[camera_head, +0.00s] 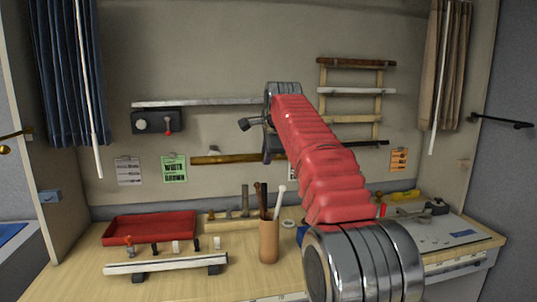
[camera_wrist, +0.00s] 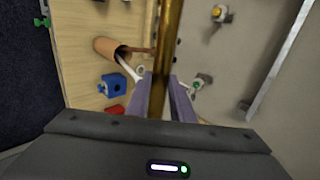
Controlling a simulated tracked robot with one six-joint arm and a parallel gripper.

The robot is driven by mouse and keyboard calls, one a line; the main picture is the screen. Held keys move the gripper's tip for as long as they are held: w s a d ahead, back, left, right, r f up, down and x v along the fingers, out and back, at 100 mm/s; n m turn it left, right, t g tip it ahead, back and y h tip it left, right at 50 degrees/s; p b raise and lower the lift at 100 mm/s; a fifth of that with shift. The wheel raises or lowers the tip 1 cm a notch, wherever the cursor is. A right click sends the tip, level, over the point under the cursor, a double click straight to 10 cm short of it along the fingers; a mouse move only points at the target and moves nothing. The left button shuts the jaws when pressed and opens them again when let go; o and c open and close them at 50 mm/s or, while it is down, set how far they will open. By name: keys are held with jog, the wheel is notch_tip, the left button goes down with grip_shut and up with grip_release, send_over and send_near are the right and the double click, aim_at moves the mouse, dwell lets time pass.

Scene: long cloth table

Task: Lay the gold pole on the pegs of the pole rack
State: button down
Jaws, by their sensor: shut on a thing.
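The gold pole (camera_head: 225,159) is held roughly level in front of the back wall in the head view. In the wrist view, the gold pole (camera_wrist: 170,35) runs up from between the fingers of my gripper (camera_wrist: 164,92), which is shut on it. In the head view my arm hides the fingers and part of the pole. The pole rack (camera_head: 323,105) hangs on the wall right of my arm, with two wooden uprights. A brown pole (camera_head: 357,63) lies across its top and a white pole (camera_head: 350,91) below that. The pegs are too small to make out clearly.
A pale rail (camera_head: 205,103) and a black box with a red lever (camera_head: 157,122) are on the wall at left. The wooden table (camera_head: 205,275) bears a red tray (camera_head: 150,228), a brown cup with tools (camera_head: 268,243) and a white bar (camera_head: 165,264). Curtains flank the wall.

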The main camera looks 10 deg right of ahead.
notch_tip(320, 180, down, 23)
jog(key=s, duration=0.2)
jog(key=s+a+f, duration=0.1)
jog(key=s+f, duration=1.7)
jog(key=s, duration=0.3)
jog(key=shift+s+a+f, duration=0.2)
jog(key=shift+a, duration=0.2)
jog(key=shift+s, duration=0.15)
